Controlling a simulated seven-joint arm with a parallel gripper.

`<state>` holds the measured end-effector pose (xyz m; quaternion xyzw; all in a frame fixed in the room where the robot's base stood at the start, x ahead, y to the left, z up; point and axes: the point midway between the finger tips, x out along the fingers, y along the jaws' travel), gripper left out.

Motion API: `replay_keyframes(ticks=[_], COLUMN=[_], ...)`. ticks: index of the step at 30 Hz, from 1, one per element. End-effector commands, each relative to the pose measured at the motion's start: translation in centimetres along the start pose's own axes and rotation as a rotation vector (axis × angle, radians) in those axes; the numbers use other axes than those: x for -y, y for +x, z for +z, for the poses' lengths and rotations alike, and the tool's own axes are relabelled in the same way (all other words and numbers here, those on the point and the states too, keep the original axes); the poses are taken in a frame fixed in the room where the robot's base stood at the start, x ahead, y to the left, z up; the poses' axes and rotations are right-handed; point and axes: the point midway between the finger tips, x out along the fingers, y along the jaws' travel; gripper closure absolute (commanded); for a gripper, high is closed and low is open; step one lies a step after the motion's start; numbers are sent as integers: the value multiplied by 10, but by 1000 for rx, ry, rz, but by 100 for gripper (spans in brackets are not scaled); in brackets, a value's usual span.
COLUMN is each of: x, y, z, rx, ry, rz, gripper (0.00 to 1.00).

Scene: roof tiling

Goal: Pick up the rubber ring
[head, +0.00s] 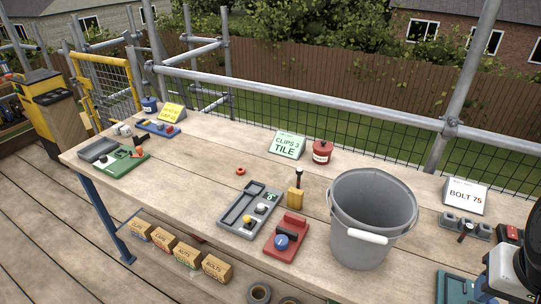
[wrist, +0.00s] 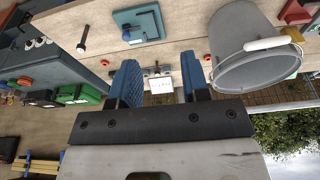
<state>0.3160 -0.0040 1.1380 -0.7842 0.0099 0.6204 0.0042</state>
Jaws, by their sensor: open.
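A small orange-red ring (head: 240,170), which looks like the rubber ring, lies flat on the wooden table behind the grey tray. Nothing touches it. My gripper (wrist: 160,84) shows in the wrist view with its two blue fingers apart and nothing between them. Beyond the fingers is a white sign. In the head view, part of my arm shows at the far right edge, well away from the ring with the bucket between them; the fingertips are not clear there. I cannot tell whether the ring shows in the wrist view.
A grey bucket (head: 345,240) stands right of the ring. A grey tray (head: 232,218), a red block (head: 275,252) and a yellow item (head: 295,201) lie nearby. The CLIPS 3 TILE sign (head: 287,145) and red pot (head: 322,151) stand behind.

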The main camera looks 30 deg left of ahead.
Motion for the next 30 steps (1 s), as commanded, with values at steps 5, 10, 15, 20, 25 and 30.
replay_keyframes(ticks=[5,10,15,20,25,30], x=[0,0,0,0,0,0], y=[0,0,0,-3,-22,-52], z=[0,0,0,-1,-6,-13], rx=[0,0,0,-1,-3,-3], ry=[0,0,0,0,0,0], rz=[0,0,0,0,0,0], gripper=[54,33,33,33,33,33])
